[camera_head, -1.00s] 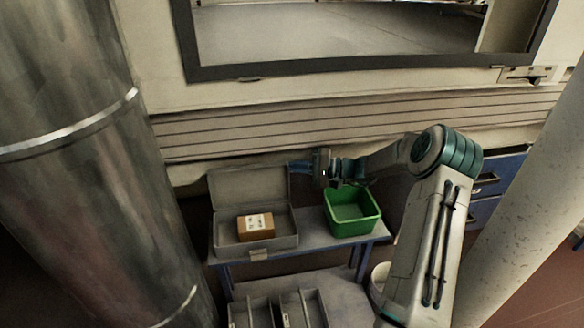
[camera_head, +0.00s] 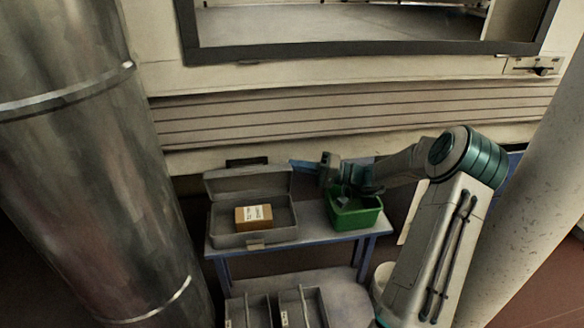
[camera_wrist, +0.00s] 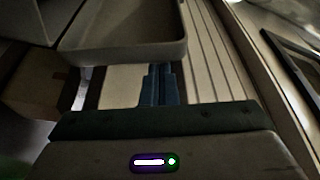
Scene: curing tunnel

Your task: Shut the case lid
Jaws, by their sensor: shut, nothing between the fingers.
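The grey case (camera_head: 228,239) stands on the left part of the small blue-framed table, with a brown box (camera_head: 253,217) with a white label inside. Its lid (camera_head: 247,180) is open, standing up at the back of the case. In the wrist view the lid (camera_wrist: 130,45) shows close above the fingers, and the brown box (camera_wrist: 32,85) is at the left. My gripper (camera_head: 296,164) is shut and empty, its blue fingertips by the lid's right edge. In the wrist view the shut fingers (camera_wrist: 160,84) point toward the lid's rim; whether they touch cannot be told.
A green bin (camera_head: 355,216) stands on the table to the right of the case, under my arm. A grey divided tray (camera_head: 262,309) sits on the lower shelf. A big metal pipe (camera_head: 95,170) is at the left, a pale column (camera_head: 535,220) at the right, and a ribbed wall behind.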

